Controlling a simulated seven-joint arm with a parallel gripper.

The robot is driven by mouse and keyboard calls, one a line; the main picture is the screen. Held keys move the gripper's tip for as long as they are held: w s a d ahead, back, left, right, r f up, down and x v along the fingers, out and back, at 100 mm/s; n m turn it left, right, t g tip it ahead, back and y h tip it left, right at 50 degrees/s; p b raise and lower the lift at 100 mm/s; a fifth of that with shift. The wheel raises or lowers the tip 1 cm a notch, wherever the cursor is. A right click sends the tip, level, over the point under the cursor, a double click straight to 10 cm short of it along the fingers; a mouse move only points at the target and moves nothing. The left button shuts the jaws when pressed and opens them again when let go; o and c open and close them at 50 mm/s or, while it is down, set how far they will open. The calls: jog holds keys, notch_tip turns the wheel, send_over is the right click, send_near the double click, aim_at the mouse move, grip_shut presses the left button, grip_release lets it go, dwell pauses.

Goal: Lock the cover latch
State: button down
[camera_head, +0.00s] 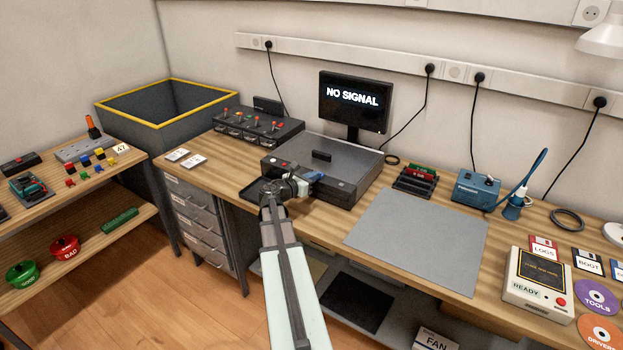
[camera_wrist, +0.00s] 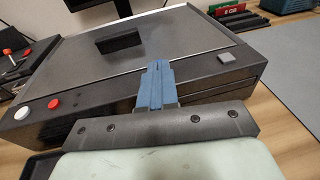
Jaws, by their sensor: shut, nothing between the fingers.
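The dark box with the flat cover (camera_head: 335,152) stands on the wooden workbench below the monitor. Its cover (camera_wrist: 70,50) lies down, with a black block handle (camera_wrist: 119,38) on top. My gripper (camera_head: 316,176) is at the middle of the box's front edge. In the wrist view its blue fingers (camera_wrist: 156,72) are shut together with nothing between them, and their tips overlap the cover's front edge. I cannot tell whether they touch it. I cannot make out the latch; the fingers hide the middle of the front.
The box's front strip has a red button (camera_wrist: 54,103) and a white button (camera_wrist: 21,113) at left, and a grey square (camera_wrist: 227,85) at right. A grey mat (camera_head: 420,240) lies clear to the right. A panel with small levers (camera_head: 257,128) stands to the left.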

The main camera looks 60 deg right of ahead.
jog(key=shift+x, duration=0.85)
jog(key=shift+w+r, duration=0.15)
jog(key=shift+w, duration=0.05)
jog(key=v, duration=1.4)
jog(key=shift+a, duration=0.2)
jog(key=s+a+f+m+y, duration=0.1)
jog(key=a+f+m+y, duration=0.25)
jog(key=a+f, duration=1.1)
jog(key=s+a+f+m+y, duration=0.25)
jog(key=a+f+y, duration=0.25)
jog(key=a+f, duration=0.95)
jog(key=s+a+f+m+g+y, duration=0.2)
jog(key=s+a+f+m+y, duration=0.2)
jog(key=s+a+f, duration=0.5)
jog(key=s+a+f+m+g+y, duration=0.2)
jog(key=s+a+f+m, duration=0.4)
jog(key=a, duration=0.8)
jog(key=s+f+y, duration=0.1)
jog(key=s+f, duration=0.2)
jog(key=s, duration=0.2)
jog(key=shift+s+a+f+y, duration=0.25)
jog(key=shift+s+a+y, duration=0.05)
jog(key=shift+s+y, duration=0.05)
